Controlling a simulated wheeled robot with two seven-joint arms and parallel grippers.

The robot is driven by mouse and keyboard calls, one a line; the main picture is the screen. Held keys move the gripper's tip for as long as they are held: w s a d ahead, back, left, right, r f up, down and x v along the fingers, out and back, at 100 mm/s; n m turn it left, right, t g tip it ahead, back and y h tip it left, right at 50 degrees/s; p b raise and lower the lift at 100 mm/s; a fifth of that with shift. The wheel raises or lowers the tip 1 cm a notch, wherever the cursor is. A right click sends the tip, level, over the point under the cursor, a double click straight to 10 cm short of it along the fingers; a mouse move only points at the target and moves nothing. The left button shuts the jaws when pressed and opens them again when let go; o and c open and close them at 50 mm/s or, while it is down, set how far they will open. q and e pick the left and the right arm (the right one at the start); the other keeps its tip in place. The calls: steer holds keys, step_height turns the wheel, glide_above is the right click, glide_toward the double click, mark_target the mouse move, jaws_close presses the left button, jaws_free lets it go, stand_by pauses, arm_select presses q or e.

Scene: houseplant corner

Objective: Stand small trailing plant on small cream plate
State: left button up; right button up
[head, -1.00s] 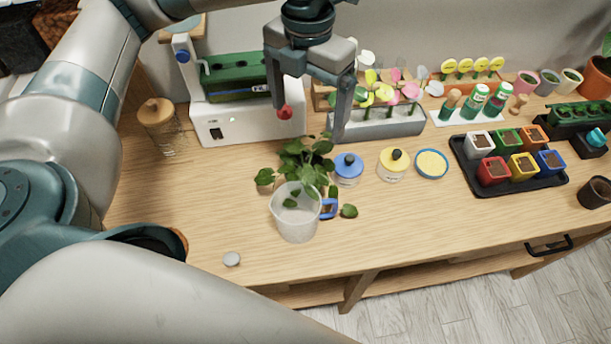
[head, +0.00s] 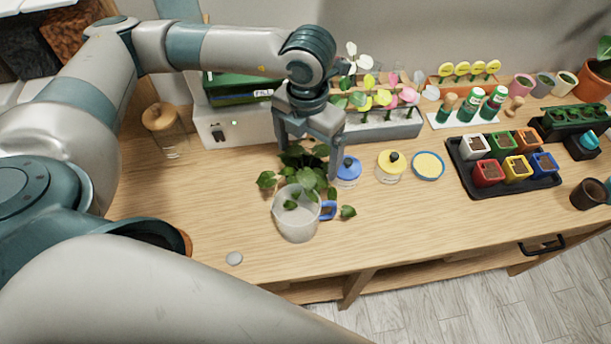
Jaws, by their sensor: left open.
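The small trailing plant (head: 297,157) is a clump of green leaves with trailing stems, standing behind a clear jug (head: 297,222) with a blue handle. Its pot is hidden by the jug and leaves; some leaves show through the jug and one hangs to its right. My left gripper (head: 309,168) is open and points down over the plant, its fingers either side of the upper leaves. Whether it touches them I cannot tell. A small round dish (head: 428,166) with a pale yellow face and blue rim lies to the right; no plainly cream plate is discernible. My right gripper is not in view.
A blue-lidded jar (head: 347,170) and a yellow-lidded jar (head: 390,167) stand right of the plant. A black tray (head: 490,190) of coloured pots is further right.

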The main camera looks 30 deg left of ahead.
mark_target(307, 172)
arm_select(q)
steer(key=shift+f, duration=0.3)
steer(key=shift+f, duration=0.1)
step_height(307, 172, down, 5)
steer(key=shift+r+p, duration=0.2)
steer(key=shift+p, duration=0.6)
steer(key=shift+f, duration=0.5)
steer(key=c, duration=1.3)
steer(key=shift+r, duration=0.2)
